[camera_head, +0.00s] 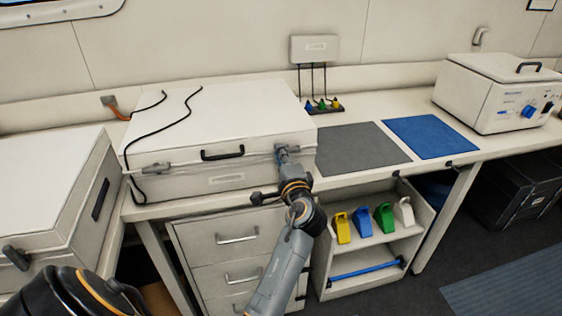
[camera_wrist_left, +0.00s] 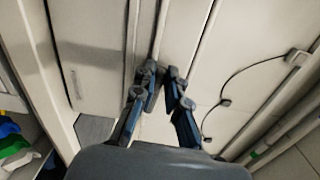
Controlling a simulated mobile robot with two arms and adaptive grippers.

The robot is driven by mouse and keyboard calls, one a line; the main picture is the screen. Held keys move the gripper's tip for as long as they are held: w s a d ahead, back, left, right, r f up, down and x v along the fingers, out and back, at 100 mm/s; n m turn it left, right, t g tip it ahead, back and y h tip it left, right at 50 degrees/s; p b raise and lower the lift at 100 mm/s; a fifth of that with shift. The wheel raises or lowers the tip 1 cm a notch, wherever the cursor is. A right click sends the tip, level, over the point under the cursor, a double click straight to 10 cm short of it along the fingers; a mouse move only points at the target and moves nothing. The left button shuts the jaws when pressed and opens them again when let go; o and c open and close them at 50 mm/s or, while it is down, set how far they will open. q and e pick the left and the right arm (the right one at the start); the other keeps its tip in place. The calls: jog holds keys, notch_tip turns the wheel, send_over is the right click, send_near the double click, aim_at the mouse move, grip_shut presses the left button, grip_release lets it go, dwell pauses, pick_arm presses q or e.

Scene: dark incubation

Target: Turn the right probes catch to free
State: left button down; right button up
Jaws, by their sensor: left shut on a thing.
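A white lidded box (camera_head: 215,120) stands on the bench with its lid down. A black handle (camera_head: 222,153) is at its front, and a black cable lies over its lid. The left catch (camera_head: 155,168) is on the box's front left. My left gripper (camera_head: 283,155) is at the front right of the box, shut on the right catch, which its fingers mostly hide. In the left wrist view, its two fingers (camera_wrist_left: 165,90) reach the seam between lid and body. The catch's exact angle cannot be made out. My right gripper is not in view.
Another white box (camera_head: 50,180) stands at left. Grey (camera_head: 350,148) and blue (camera_head: 430,136) mats lie right of the lidded box. A white device (camera_head: 500,95) stands beyond them. Drawers (camera_head: 235,262) and a shelf with several coloured objects (camera_head: 363,221) are below the bench.

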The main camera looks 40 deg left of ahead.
pick_arm(q)
jog(key=shift+n+b, duration=0.5)
jog(key=shift+n, duration=0.1)
jog(key=c, duration=1.4)
grip_release()
jog(key=shift+o, duration=0.2)
jog(key=shift+w+a+f, duration=0.1)
jog(key=shift+f, duration=0.05)
notch_tip(320, 180, up, 10)
